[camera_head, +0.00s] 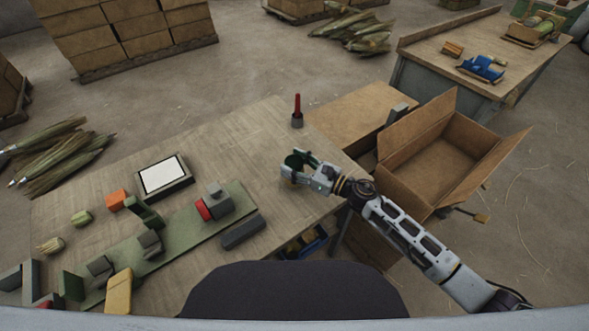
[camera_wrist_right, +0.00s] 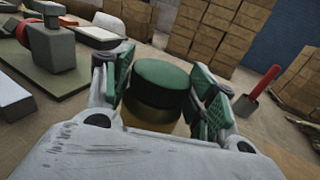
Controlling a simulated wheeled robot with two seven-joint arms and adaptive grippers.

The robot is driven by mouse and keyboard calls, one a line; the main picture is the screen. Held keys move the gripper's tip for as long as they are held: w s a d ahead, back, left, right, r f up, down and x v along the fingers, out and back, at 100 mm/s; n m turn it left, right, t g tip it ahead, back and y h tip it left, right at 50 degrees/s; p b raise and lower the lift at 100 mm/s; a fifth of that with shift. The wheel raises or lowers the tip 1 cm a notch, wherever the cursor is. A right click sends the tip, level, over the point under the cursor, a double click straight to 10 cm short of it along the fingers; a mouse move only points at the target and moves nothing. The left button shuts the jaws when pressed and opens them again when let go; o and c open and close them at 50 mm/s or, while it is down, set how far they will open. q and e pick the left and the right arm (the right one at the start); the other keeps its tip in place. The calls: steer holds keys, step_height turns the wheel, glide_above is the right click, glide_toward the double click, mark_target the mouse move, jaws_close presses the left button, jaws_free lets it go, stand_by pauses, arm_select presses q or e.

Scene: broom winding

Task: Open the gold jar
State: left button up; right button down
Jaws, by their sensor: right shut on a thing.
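The gold jar (camera_wrist_right: 150,117) stands between the fingers of my right gripper (camera_wrist_right: 160,90) in the right wrist view. A dark green round lid (camera_wrist_right: 162,76) sits on top of it. The right gripper also shows in the head view (camera_head: 300,163), over the right part of the table, shut on the jar. The fingers lie on both sides of the jar, just below or beside the lid. In the head view the gripper hides most of the jar. My left gripper is not in view.
The wooden table (camera_head: 262,135) has free room left of the gripper. A red-handled tool in a grey holder (camera_head: 297,120) stands behind it. A green-based fixture (camera_head: 165,235) lies to the left, with a white-topped tray (camera_head: 163,177) behind. An open cardboard box (camera_head: 435,160) is at the right.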

steer(key=shift+f, duration=0.95)
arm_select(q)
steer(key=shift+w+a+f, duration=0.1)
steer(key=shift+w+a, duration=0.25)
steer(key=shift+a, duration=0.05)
arm_select(e)
steer(key=shift+f, duration=0.15)
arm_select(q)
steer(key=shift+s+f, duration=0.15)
arm_select(e)
steer(key=shift+f, duration=0.15)
steer(key=c, duration=0.9)
jaws_free()
steer(key=o, duration=0.4)
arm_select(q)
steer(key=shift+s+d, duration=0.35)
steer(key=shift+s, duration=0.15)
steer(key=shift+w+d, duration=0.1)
